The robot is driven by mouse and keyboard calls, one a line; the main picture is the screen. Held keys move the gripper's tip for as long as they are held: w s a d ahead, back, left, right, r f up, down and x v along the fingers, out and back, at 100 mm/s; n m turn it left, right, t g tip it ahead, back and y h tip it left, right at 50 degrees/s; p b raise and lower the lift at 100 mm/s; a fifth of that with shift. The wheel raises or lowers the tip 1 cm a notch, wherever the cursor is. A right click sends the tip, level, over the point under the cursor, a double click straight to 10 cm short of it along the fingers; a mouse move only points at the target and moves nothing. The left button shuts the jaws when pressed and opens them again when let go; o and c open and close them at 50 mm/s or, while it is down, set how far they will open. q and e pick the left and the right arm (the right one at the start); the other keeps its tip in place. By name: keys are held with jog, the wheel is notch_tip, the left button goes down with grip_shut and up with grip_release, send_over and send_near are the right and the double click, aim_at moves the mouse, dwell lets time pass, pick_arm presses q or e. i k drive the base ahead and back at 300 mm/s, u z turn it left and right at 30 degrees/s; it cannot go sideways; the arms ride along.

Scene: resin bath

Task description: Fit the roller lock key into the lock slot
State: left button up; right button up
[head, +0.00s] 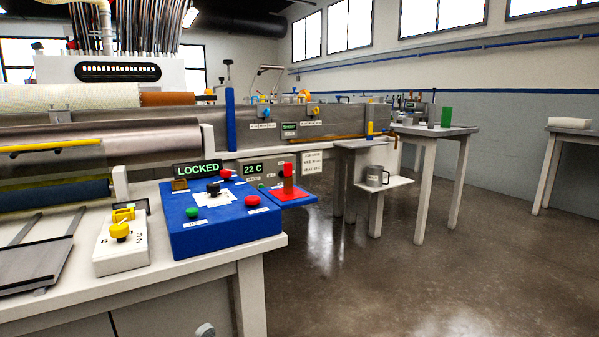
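A red upright piece (288,178), which looks like the roller lock key, stands on a small red pad with a blue edge (298,197) at the right of the blue control box (222,232). A small brass block (180,185) at the box's back left corner may hold the lock slot; its opening is too small to make out. A display behind the box reads LOCKED (198,168). Neither of my grippers is in the head view.
The blue box carries a black knob (213,188) and red buttons. A white box with a yellow knob (120,231) stands to its left on the white bench (200,276). Long metal rollers (70,142) lie behind. The floor at right is clear.

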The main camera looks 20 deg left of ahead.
aim_at(223, 221)
jog(key=i, duration=1.05)
jog(key=u, duration=2.35)
